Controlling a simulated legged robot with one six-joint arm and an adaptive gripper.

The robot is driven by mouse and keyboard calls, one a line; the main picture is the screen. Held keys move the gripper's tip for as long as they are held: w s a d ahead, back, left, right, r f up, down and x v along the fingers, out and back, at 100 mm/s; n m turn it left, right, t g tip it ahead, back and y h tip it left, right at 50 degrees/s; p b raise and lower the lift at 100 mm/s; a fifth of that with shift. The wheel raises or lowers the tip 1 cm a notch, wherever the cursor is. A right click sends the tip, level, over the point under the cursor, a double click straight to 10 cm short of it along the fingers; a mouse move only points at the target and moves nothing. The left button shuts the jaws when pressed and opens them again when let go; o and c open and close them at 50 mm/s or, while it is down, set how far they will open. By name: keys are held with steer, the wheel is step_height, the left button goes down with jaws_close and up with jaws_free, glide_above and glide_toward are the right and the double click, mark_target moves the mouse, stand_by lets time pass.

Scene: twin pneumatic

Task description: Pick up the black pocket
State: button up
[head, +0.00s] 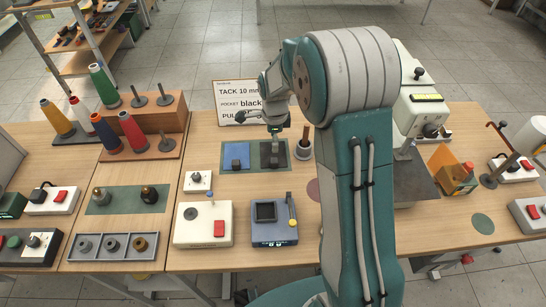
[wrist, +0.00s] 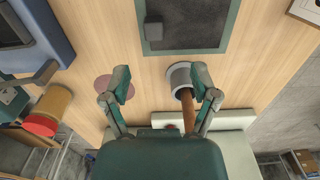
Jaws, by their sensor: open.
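The black pocket (head: 268,160) lies flat on the right part of a green mat (head: 254,169), beside a blue pocket (head: 236,157). In the wrist view the black pocket (wrist: 195,25) is a dark panel at the top, cut off by the frame, with a small darker block on it. My gripper (head: 275,131) hangs over the far edge of the mat in the head view and partly hides the black pocket. In the wrist view my gripper (wrist: 161,85) is open and empty, its fingers spread over bare wood beyond the mat's edge.
A sign (head: 239,105) stands behind the mat. Thread cones (head: 104,85) are at left, and a blue-grey device (head: 274,233) is in front.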

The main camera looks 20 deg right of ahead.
mark_target(274, 160)
step_height(274, 160, down, 4)
steer(key=shift+s+f, duration=0.1)
steer(key=shift+f, duration=0.05)
steer(key=f, duration=0.5)
steer(key=shift+s+a, duration=0.15)
steer(key=shift+s, duration=0.05)
steer(key=shift+r, duration=0.1)
jaws_close()
